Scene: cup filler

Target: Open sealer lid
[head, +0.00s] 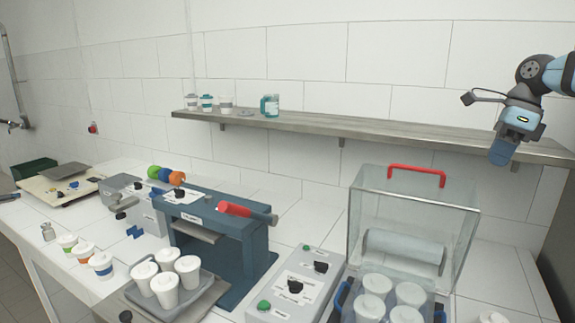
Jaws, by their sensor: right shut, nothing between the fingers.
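A clear box-like machine with a transparent lid (400,218) stands at the right of the counter. The lid is raised upright at the back, with a red handle (417,174) along its top edge. Inside the machine several white lidded cups (376,285) stand in front of a pale cylinder (404,247). My right gripper (503,152) is shut and empty, pointing down, up and to the right of the lid and apart from it.
A blue press (252,245) with a red-gripped lever (246,212) stands mid-counter. A grey control box (296,285) sits between it and the machine. Cups fill a tray (208,300) in front. A metal wall shelf (370,131) runs behind. Counter right of the machine looks mostly clear.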

